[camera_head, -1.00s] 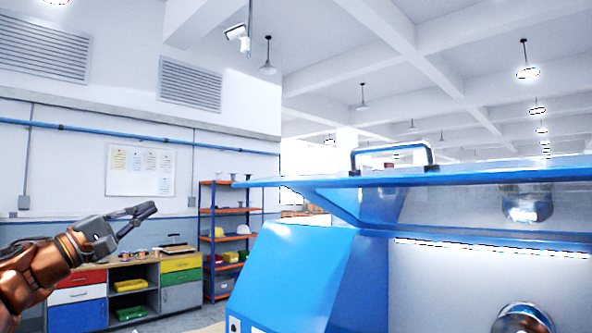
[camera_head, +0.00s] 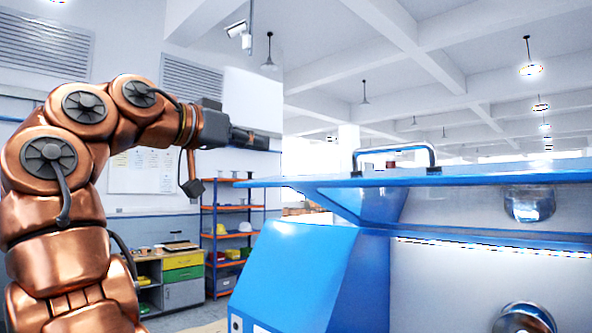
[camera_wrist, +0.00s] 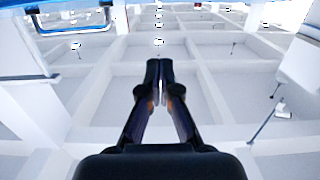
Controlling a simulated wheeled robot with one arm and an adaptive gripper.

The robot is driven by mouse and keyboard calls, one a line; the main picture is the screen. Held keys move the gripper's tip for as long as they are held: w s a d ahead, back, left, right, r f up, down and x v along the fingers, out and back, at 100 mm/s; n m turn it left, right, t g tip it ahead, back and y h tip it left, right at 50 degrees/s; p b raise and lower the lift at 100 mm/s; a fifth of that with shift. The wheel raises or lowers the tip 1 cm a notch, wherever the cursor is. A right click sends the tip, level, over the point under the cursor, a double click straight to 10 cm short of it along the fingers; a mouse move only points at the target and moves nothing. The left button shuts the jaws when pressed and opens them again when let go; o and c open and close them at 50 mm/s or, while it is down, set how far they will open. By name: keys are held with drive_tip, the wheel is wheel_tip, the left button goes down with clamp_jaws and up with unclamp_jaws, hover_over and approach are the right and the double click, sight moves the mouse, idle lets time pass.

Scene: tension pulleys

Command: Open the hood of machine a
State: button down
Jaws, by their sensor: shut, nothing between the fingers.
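Machine a (camera_head: 300,265) is a blue cabinet at right in the head view. Its blue hood (camera_head: 480,175) stands out roughly level at the top, with the space below it open to view. A metal bar handle (camera_head: 395,150) is on the hood's upper face. My gripper (camera_head: 264,140) is shut and empty, in the air left of the handle and above the hood's left end, pointing right. In the wrist view the closed fingertips (camera_wrist: 160,68) touch nothing. The handle (camera_wrist: 75,25) and the hood's blue edge show at the upper left there.
Shiny round metal parts (camera_head: 527,203) sit inside the machine at right. An orange shelf rack (camera_head: 225,208) and a workbench with coloured drawers (camera_head: 183,275) stand behind at left. The air above the hood is clear up to the ceiling beams.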

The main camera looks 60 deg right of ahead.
drive_tip(key=s+d+f+b, duration=0.1)
drive_tip(key=s+d+f, duration=0.2)
drive_tip(key=d, duration=0.7)
drive_tip(key=shift+d+f+b, duration=0.15)
drive_tip(key=shift+f+b, duration=0.2)
drive_tip(key=shift+f, duration=0.45)
drive_tip(key=shift+f, duration=0.2)
